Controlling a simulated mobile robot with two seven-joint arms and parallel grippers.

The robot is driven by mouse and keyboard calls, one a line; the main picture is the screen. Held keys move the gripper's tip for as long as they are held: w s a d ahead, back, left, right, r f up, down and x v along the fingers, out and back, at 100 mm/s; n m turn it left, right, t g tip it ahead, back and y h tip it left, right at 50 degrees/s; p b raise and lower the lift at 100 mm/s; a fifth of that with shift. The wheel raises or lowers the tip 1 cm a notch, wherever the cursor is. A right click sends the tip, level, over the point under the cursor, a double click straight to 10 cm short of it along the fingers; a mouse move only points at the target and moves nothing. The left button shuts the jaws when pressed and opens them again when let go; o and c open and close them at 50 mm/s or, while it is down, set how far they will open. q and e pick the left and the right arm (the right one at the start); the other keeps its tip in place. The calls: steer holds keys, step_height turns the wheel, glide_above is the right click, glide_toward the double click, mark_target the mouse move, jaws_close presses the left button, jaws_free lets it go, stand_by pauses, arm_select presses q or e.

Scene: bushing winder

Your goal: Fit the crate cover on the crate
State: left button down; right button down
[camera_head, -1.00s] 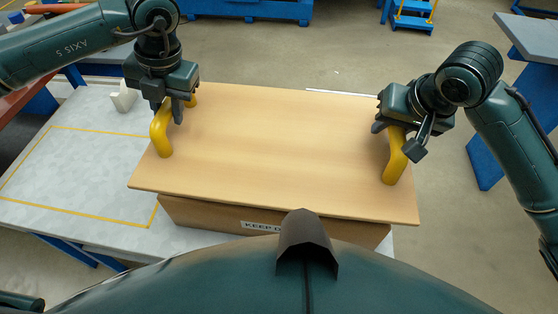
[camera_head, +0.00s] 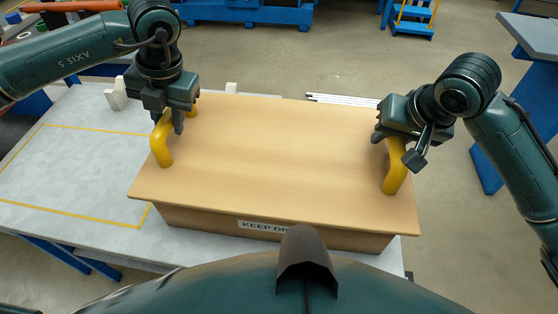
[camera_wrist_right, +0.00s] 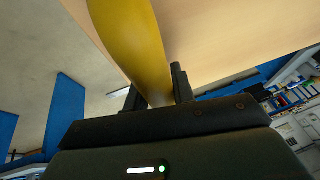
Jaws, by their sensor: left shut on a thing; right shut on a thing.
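The crate cover (camera_head: 280,150) is a light wooden board with a yellow handle at each end. It lies over the wooden crate (camera_head: 200,220), whose front shows below the cover with a partly hidden "KEEP D…" label. I cannot tell whether the cover rests on the rim or hangs just above it. My left gripper (camera_head: 168,122) is shut on the left handle (camera_head: 161,150). My right gripper (camera_head: 393,136) is shut on the right handle (camera_head: 395,178). The right wrist view shows the yellow handle (camera_wrist_right: 135,40) between the right fingers (camera_wrist_right: 158,95).
The crate stands on a grey table (camera_head: 75,185) with a yellow outlined area, clear at the left. Small white blocks (camera_head: 116,95) stand behind. A blue-legged table (camera_head: 490,155) is at the right. My own body covers the bottom of the head view.

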arm_select(q)
steer(key=shift+f+b, duration=0.5)
steer(key=shift+f, duration=0.2)
arm_select(e)
steer(key=shift+f, duration=0.65)
arm_select(q)
steer(key=c, duration=1.2)
jaws_free()
steer(key=shift+r, duration=0.15)
arm_select(e)
steer(key=c, duration=1.2)
jaws_free()
steer(key=shift+r, duration=0.1)
arm_select(q)
steer(key=shift+o, duration=0.2)
arm_select(e)
steer(key=shift+o, duration=0.2)
arm_select(q)
step_height(320, 180, up, 12)
steer(key=d, duration=0.2)
steer(key=shift+d, duration=0.15)
arm_select(e)
steer(key=v, duration=1.2)
arm_select(q)
step_height(320, 180, up, 9)
steer(key=p, duration=1)
steer(key=shift+r, duration=0.15)
arm_select(e)
steer(key=v, duration=0.8)
